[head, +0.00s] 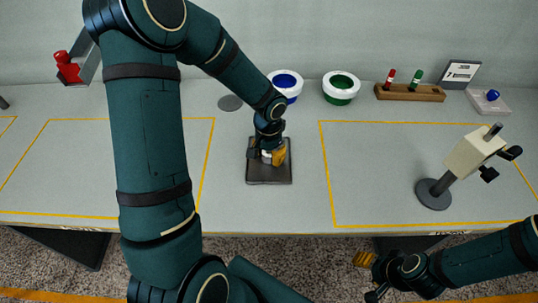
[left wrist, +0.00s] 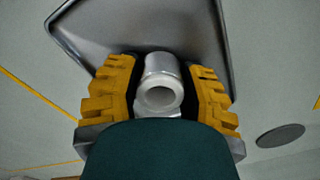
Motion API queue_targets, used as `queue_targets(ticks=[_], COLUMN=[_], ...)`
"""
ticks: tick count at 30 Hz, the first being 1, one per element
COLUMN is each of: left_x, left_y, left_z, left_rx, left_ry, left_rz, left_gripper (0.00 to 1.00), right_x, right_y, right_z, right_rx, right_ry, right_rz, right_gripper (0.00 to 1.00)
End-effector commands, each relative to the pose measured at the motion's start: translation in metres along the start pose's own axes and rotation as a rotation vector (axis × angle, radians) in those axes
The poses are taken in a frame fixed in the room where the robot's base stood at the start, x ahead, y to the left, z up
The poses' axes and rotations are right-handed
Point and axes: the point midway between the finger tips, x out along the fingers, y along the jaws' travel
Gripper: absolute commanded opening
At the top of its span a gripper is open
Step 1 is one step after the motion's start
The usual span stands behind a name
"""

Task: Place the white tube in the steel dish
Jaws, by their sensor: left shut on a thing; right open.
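The steel dish (head: 270,179) is a dark, square, shallow tray on the table, near the middle of the head view. Its raised rim also shows in the left wrist view (left wrist: 82,59). My left gripper (head: 270,157) is over the dish, its yellow fingers low. In the left wrist view, my left gripper (left wrist: 160,95) is shut around the white tube (left wrist: 162,66), with a finger on each side. The tube's round hollow end faces the camera. Whether it touches the dish floor cannot be told. My right gripper (head: 365,276) is open and empty, off the table's front edge.
Blue (head: 286,84) and green (head: 341,87) white-rimmed bowls stand behind. A wooden rack (head: 410,94) holds red and green pieces. A stand (head: 433,193) with a cream block is at right. A grey disc (head: 230,102) lies behind the dish. Yellow-outlined areas flank the dish.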

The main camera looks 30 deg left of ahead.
Motion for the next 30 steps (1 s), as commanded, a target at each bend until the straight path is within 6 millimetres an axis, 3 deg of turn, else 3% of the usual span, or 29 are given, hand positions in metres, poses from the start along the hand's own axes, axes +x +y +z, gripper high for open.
queue_targets(ticks=[9, 10, 12, 24, 30], left_x=[0.003, 0.002, 0.002, -0.003, -0.037], left_y=[0.0, 0.0, 0.0, 0.0, 0.0], left_z=[0.0, 0.0, 0.0, 0.0, -0.001], left_rx=[0.0, 0.0, 0.0, 0.0, -0.001], left_ry=[0.001, 0.001, 0.001, 0.001, 0.006], left_rz=[0.0, 0.0, 0.0, 0.0, -0.001], left_gripper=[0.2, 0.51, 0.7, 0.7, 0.7], right_x=[0.003, 0.003, 0.002, -0.002, -0.012], right_y=[0.001, 0.001, 0.001, -0.001, -0.004], right_z=[0.0, 0.0, 0.0, 0.0, 0.001], right_rx=[0.0, 0.0, 0.0, 0.0, 0.001], right_ry=[0.001, 0.002, 0.002, 0.0, -0.004], right_rz=[0.0, 0.0, 0.0, 0.0, 0.0], right_gripper=[0.54, 0.54, 0.54, 0.54, 0.54])
